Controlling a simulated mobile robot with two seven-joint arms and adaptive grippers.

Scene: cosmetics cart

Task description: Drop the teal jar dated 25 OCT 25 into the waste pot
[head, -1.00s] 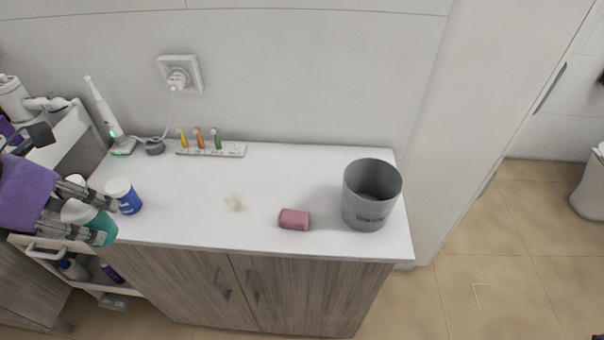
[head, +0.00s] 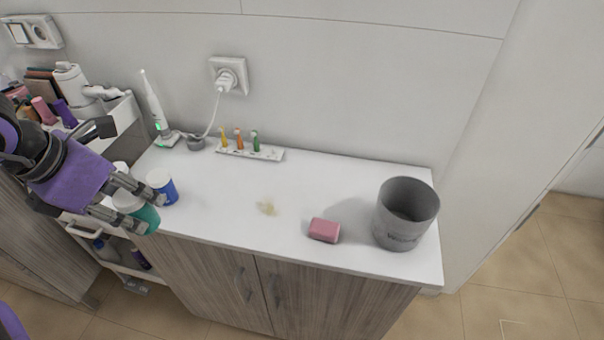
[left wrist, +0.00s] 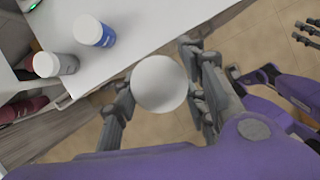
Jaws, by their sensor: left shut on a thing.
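The teal jar (head: 149,217) with a white lid is held in my left gripper (head: 144,209), at the left front edge of the white counter. In the left wrist view the round white lid (left wrist: 159,84) sits between the fingers, above the floor beside the counter edge. No date is readable. The waste pot is a grey round pot (head: 397,232), open at the top, standing upright at the right end of the counter, far from the jar. Dark fingers, apparently my right gripper (left wrist: 308,33), show at the left wrist view's right edge; their opening is unclear.
A blue jar with a white lid (head: 165,191) stands close to the held jar. An electric toothbrush (head: 153,103) and a rack of small brush heads (head: 250,151) stand along the back. The counter's middle is clear apart from a stain.

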